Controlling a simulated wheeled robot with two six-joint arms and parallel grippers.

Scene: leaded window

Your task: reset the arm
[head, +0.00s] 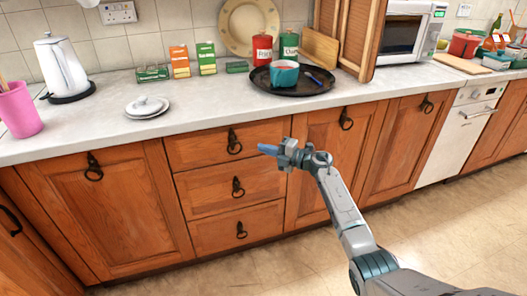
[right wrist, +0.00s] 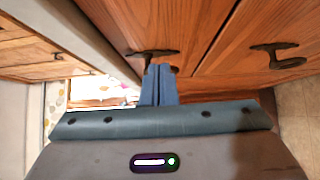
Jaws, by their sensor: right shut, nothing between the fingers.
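My right arm reaches in from the lower right of the head view. Its gripper (head: 268,149) is in front of the wooden drawers, below the counter's front edge. The blue fingers are together and empty, and they also show shut in the right wrist view (right wrist: 159,85). In the right wrist view a dark drawer or door handle (right wrist: 152,53) appears just beyond the fingertips; I cannot tell the gap. My left gripper is not in view.
The grey counter (head: 215,112) runs above the drawers (head: 215,190). The floor (head: 440,225) in front is clear.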

